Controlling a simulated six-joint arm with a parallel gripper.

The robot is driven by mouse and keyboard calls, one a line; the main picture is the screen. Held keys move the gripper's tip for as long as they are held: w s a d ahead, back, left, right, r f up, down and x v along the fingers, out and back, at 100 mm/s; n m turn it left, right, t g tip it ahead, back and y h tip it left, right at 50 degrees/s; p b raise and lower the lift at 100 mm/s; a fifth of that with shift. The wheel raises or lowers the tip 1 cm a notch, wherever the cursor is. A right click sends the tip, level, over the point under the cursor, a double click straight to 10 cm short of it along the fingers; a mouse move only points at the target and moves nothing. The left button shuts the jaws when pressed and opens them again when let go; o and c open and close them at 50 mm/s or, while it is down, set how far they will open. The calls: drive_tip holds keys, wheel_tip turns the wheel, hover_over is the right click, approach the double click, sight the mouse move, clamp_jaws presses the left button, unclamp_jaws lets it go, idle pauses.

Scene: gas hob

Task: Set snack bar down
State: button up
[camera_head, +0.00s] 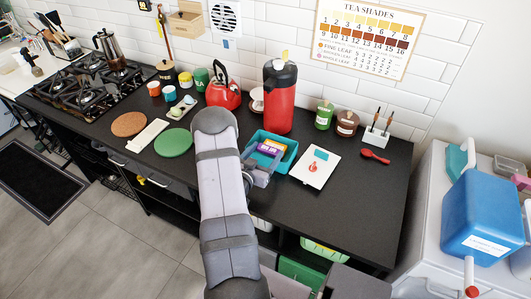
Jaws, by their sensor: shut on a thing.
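A teal tray (291,157) stands on the dark counter just right of my arm. A purple wrapped bar with pale marks (267,151), which looks like the snack bar, shows at the tray's left part. An orange pack (274,145) lies right behind it. My gripper (262,166) is over the tray's near left side, shut on what appears to be the purple bar. The fingertips are small and partly hidden, so I cannot tell whether the bar touches the tray floor.
A tall red flask (279,98) stands behind the tray. A white board (316,170) lies to its right and a green round mat (173,143) left of my arm. A red kettle (222,92) is at the back. The counter's right front is clear.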

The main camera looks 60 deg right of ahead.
drive_tip(key=o, duration=1)
drive_tip(key=shift+o, duration=0.2)
drive_tip(key=shift+r, duration=0.15)
drive_tip(key=shift+r+p, duration=0.5)
drive_tip(key=shift+p, duration=0.1)
drive_tip(key=a+r+b, duration=0.2)
drive_tip(key=a+b, duration=0.1)
drive_tip(key=a, duration=0.8)
drive_tip(key=shift+a+r, duration=0.2)
drive_tip(key=shift+a, duration=0.2)
drive_tip(key=shift+s, duration=0.1)
